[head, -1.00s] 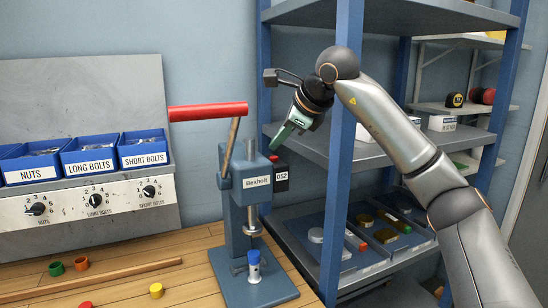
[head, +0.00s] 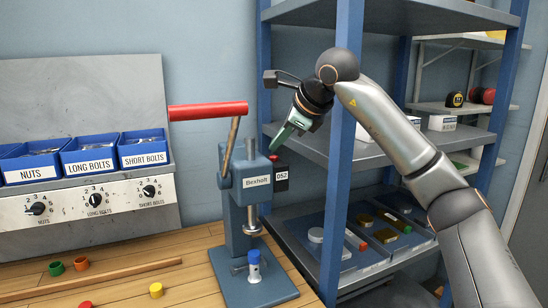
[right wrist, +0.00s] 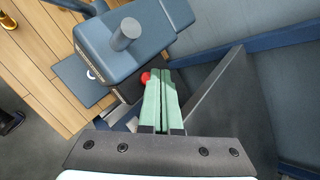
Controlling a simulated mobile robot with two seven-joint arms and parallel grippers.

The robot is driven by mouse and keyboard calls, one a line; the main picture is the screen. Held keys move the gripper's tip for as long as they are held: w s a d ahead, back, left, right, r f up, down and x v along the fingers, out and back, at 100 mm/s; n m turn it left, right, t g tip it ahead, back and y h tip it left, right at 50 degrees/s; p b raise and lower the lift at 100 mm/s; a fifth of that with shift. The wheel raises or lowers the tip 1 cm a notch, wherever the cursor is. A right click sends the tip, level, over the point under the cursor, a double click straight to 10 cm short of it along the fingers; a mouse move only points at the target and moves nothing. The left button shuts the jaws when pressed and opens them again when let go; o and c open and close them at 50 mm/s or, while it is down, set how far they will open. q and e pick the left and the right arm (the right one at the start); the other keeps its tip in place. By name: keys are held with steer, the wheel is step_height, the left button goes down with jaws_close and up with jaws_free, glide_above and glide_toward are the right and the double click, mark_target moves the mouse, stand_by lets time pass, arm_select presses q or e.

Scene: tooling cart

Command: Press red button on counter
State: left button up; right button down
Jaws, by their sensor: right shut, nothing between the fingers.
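The counter (head: 281,174) is a small dark box with a white display reading 052, mounted on the right side of the blue-grey Bexholl press (head: 257,181). Its red button (head: 273,158) shows as a small spot on top, and it shows as a red dome in the right wrist view (right wrist: 145,78). My right gripper (head: 273,149) has pale green fingers, shut and empty. Its tips are just above and beside the button. In the right wrist view the fingertips (right wrist: 164,72) partly overlap the button's edge; I cannot tell whether they touch it. My left gripper is out of view.
Blue bins (head: 88,172) and knobs are at the left. Trays with small parts lie on the lower shelf (head: 300,227).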

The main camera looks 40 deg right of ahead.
steer(key=shift+f, duration=0.25)
steer(key=shift+f+b, duration=0.3)
steer(key=shift+f, duration=0.2)
stand_by(0.5)
steer(key=shift+r, duration=0.1)
steer(key=shift+r+p, duration=0.8)
steer(key=shift+p, duration=0.2)
step_height(320, 180, up, 5)
steer(key=p, duration=0.5)
stand_by(0.7)
